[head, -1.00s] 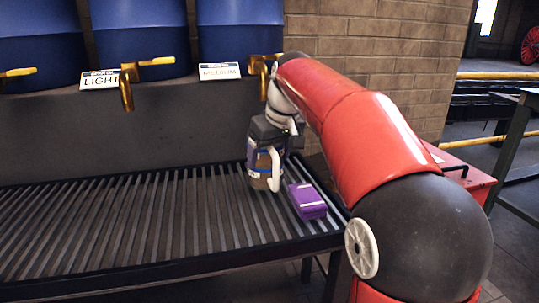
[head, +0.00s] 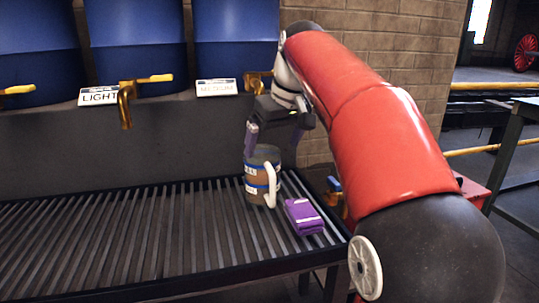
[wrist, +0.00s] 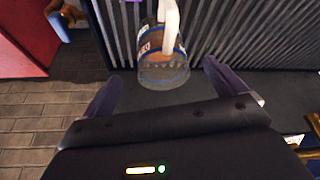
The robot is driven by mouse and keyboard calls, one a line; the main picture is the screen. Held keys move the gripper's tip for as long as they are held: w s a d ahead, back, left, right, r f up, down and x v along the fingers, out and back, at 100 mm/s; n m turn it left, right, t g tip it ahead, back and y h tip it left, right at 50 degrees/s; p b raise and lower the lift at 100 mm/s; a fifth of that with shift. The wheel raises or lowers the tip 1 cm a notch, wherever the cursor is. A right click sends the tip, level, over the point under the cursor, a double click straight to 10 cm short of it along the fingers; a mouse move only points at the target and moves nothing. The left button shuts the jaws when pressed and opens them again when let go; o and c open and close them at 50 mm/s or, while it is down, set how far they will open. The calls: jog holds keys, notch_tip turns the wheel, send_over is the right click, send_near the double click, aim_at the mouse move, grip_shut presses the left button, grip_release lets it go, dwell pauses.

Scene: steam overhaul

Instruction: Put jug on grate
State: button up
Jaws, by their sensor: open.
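The jug (head: 257,181), brown with blue bands and a white handle, stands upright on the slatted grate (head: 130,225) near its right end. The handle faces right in the head view. My gripper (head: 276,141) is open and empty just above the jug, its purple fingers apart from it. In the wrist view the jug (wrist: 163,68) shows beyond and between the fingers, with its handle at the top of the picture.
A purple folded item (head: 303,216) lies on the grate right of the jug. Blue barrels (head: 137,38) with brass taps (head: 126,105) and a LIGHT sign (head: 98,97) stand behind. The left and middle of the grate are clear.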

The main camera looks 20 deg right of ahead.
jog(key=shift+v, duration=1.75)
jog(key=s+a+f+m+t+h, duration=0.1)
jog(key=s+a+f+m, duration=0.1)
jog(key=s+f, duration=2.1)
jog(key=shift+s+f+m, duration=0.35)
jog(key=shift+f+m, duration=0.2)
jog(key=shift+m, duration=0.25)
